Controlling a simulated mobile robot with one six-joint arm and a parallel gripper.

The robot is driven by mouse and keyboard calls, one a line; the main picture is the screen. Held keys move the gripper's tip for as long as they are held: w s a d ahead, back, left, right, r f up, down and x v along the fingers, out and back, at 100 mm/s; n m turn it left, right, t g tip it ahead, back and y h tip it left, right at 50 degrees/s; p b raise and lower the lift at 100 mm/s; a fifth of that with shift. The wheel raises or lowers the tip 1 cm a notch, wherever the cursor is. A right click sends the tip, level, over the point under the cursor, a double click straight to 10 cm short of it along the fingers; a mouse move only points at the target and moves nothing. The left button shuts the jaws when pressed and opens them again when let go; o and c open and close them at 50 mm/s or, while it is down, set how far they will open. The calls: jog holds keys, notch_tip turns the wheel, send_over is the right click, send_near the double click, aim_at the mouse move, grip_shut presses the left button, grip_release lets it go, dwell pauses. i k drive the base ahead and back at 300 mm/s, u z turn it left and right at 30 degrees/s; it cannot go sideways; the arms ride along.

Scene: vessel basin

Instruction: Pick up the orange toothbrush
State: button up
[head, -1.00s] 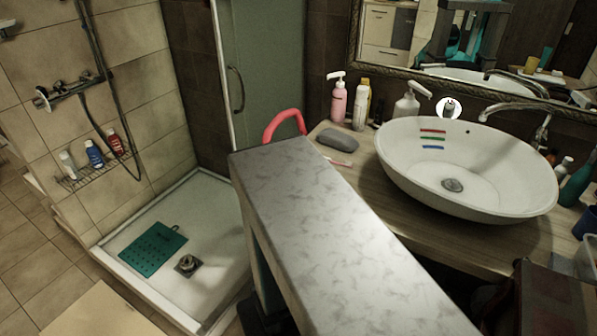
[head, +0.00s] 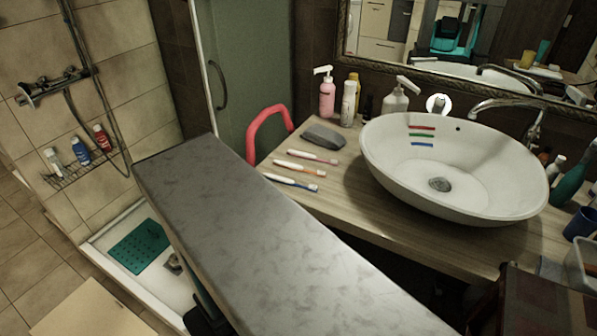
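The orange toothbrush (head: 298,169) lies flat on the wooden counter (head: 345,195), left of the basin. It is the middle of three toothbrushes lying side by side. A red one (head: 308,156) lies behind it and a blue one (head: 290,182) lies in front of it. The orange toothbrush is fully visible and nothing covers it. My gripper is not in view, so I cannot tell whether it is open or shut.
A white basin (head: 400,180) with a tap (head: 505,105) is right of the toothbrushes. A grey soap-like block (head: 323,136) lies behind them. Bottles, including a pink one (head: 327,96), stand along the back. A red-pink rail (head: 254,135) rises at the counter's left edge.

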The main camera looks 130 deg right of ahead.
aim_at(297, 167)
jog(key=u, duration=0.05)
jog(key=k, duration=0.2)
jog(key=z, duration=3.4)
jog(key=i, duration=0.1)
jog(key=u, duration=3.05)
jog(key=k, duration=0.25)
jog(key=z, duration=2.2)
